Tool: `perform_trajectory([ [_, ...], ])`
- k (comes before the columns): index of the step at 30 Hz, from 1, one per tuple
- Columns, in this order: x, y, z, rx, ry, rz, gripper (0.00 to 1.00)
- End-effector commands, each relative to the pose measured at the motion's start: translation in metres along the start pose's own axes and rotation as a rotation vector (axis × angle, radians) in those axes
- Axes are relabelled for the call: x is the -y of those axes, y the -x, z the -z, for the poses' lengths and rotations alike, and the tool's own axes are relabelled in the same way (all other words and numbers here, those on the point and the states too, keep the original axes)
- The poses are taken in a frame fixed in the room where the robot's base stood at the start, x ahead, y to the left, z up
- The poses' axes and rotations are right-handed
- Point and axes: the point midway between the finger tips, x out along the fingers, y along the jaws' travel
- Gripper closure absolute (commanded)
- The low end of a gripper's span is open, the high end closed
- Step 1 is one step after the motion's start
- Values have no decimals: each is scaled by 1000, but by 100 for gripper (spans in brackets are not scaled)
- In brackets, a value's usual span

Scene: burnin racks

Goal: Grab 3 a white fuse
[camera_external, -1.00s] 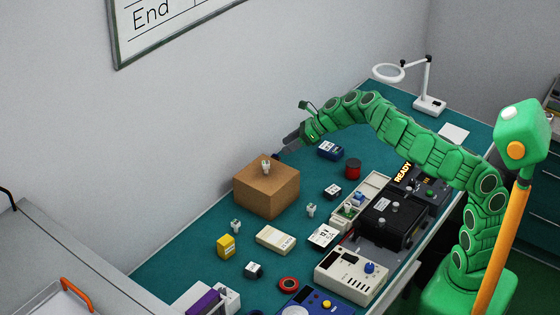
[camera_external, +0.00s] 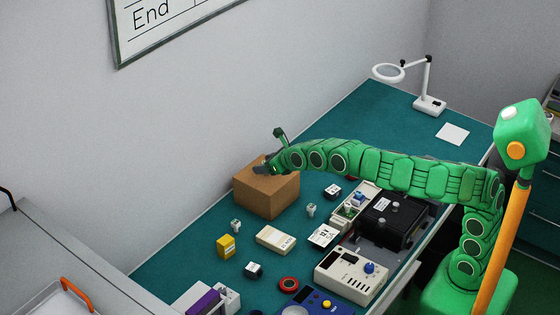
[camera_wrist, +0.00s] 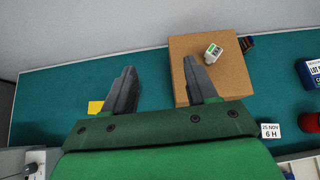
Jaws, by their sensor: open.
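A small white fuse (camera_wrist: 213,53) with a green-marked face lies on top of the brown cardboard box (camera_wrist: 233,82), just beyond my right finger in the wrist view. My gripper (camera_wrist: 160,70) is open and empty. In the external view my gripper (camera_external: 262,167) is over the top of the box (camera_external: 270,198) and hides the fuse there. Two similar small white pieces stand on the green table in the external view, one left of the box's front (camera_external: 235,226) and one to its right (camera_external: 311,210).
A magnifier lamp (camera_external: 429,103) stands at the back. The far table is mostly clear.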

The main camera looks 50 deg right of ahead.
Motion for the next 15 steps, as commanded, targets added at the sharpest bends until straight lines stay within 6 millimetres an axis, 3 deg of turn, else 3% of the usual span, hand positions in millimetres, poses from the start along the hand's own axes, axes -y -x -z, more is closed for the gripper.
perform_trajectory([
  [3, -28, 12, -14, 75, -7, -6, 43],
  [12, -86, 43, -41, 231, -33, -59, 43],
  [15, -86, 34, -29, 226, -38, -57, 43],
])
